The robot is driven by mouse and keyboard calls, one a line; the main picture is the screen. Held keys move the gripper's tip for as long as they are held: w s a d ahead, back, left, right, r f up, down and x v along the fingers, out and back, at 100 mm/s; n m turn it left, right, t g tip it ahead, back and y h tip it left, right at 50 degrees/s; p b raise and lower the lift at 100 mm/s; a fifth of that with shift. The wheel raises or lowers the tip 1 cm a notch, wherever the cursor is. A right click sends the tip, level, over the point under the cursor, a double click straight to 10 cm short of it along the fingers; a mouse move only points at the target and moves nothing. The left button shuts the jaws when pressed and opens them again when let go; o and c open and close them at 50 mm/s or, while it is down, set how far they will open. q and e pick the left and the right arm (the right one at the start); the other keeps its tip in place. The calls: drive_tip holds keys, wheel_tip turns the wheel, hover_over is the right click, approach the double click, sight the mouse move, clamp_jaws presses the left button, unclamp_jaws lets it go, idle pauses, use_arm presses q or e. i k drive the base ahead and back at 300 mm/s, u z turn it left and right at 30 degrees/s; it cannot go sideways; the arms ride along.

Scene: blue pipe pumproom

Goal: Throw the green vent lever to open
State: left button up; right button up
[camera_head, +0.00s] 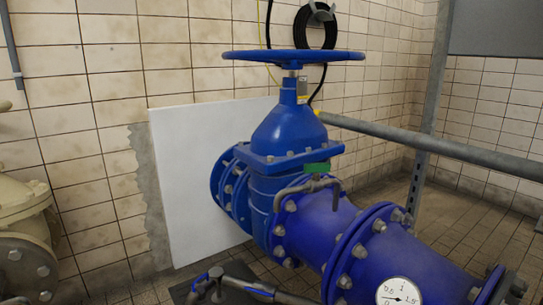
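The small green vent lever (316,168) sits on top of a thin grey vent pipe (308,186) on the big blue valve. It looks short and roughly level, in the middle of the picture. The grey vent pipe runs along the top of the blue pipe and ends in a downturned spout (335,196) at its right. Nothing touches the lever.
A wide blue handwheel (293,56) tops the valve above the lever. A grey rail (430,144) crosses at the right. A white gauge (399,292) is at the bottom. Open space lies left of the valve.

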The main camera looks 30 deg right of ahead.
sight(316, 169)
drive_tip(key=z, duration=0.35)
drive_tip(key=i, duration=1.05)
drive_tip(key=z, duration=0.7)
